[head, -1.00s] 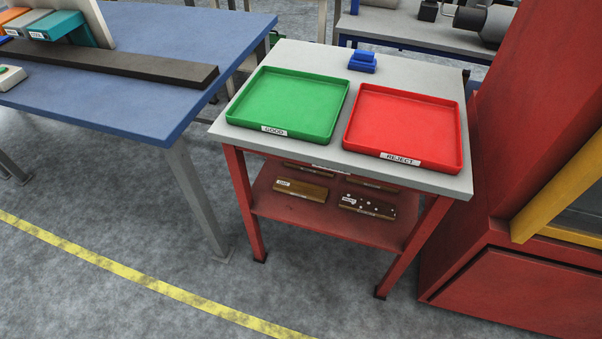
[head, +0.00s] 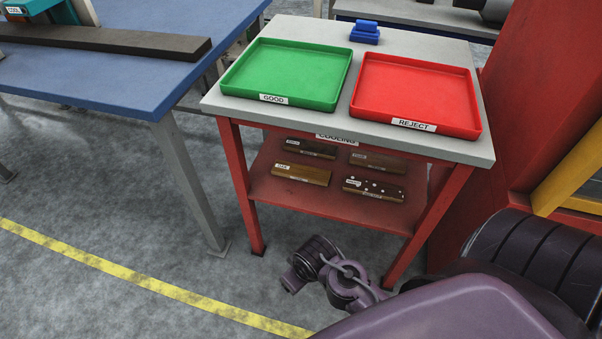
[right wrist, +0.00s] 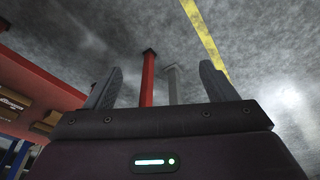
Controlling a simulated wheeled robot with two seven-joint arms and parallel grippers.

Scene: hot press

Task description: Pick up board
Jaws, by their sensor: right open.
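Several small boards lie on the red lower shelf of the cart in the head view. A dark board (head: 311,148) and a brown board (head: 378,163) lie at the back. A lighter wooden board (head: 301,175) is at the front left, and a dark board with white dots (head: 373,190) is at the front right. In the right wrist view, my right gripper (right wrist: 161,68) is open and empty. The shelf's boards (right wrist: 14,104) show at that view's left edge, outside the fingers. My right arm is low in front of the cart. My left gripper is not in view.
A green GOOD tray (head: 287,72) and a red REJECT tray (head: 416,92) stand on the cart top (head: 225,100) above the shelf (head: 330,212). Red cart legs (head: 241,190) flank the shelf opening. A red machine (head: 515,130) stands right; a blue table (head: 100,80) stands left.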

